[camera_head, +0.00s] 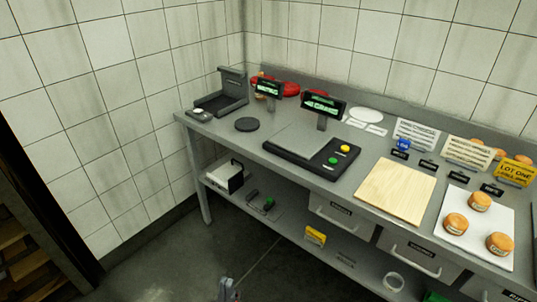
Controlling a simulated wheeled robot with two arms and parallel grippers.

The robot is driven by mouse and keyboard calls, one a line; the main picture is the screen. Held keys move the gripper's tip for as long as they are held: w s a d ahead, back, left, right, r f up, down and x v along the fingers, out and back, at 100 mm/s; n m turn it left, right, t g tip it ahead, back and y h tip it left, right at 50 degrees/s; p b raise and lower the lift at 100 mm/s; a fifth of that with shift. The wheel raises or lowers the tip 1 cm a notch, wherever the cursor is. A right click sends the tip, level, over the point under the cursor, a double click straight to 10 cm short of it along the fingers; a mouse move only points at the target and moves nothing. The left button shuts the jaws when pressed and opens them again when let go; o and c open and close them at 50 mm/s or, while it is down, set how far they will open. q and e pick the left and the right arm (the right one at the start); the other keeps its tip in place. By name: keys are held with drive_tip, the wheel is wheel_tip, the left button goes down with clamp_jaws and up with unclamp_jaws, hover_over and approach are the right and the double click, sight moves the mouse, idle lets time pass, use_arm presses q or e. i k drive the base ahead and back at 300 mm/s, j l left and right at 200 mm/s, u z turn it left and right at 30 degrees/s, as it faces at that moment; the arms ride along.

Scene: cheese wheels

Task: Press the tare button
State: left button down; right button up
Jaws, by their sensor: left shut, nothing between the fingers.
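A black scale (290,157) with a grey weighing plate (300,139) stands on the metal counter. Its front right part carries a yellow button (344,148) and a green button (333,161); I cannot read which is the tare button. A display on a post (323,104) rises behind the scale, with green digits too small to read. The plate looks empty. My left gripper (228,285) shows at the bottom edge, shut and empty, low in front of the counter and well away from the scale. My right gripper is not in view.
A wooden board (396,190) lies right of the scale, then a white tray (486,240) with orange cheese wheels (480,201). A second display (268,88), a black disc (247,125) and a dark device (226,97) stand left. Drawers (340,217) hang below the counter (225,138).

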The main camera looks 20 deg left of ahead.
sight(331, 161)
drive_tip(key=i+u, duration=0.1)
drive_tip(key=u, duration=0.3)
drive_tip(key=i+l, duration=0.2)
drive_tip(key=i, duration=0.2)
drive_tip(key=i+l, duration=0.15)
drive_tip(key=i, duration=0.25)
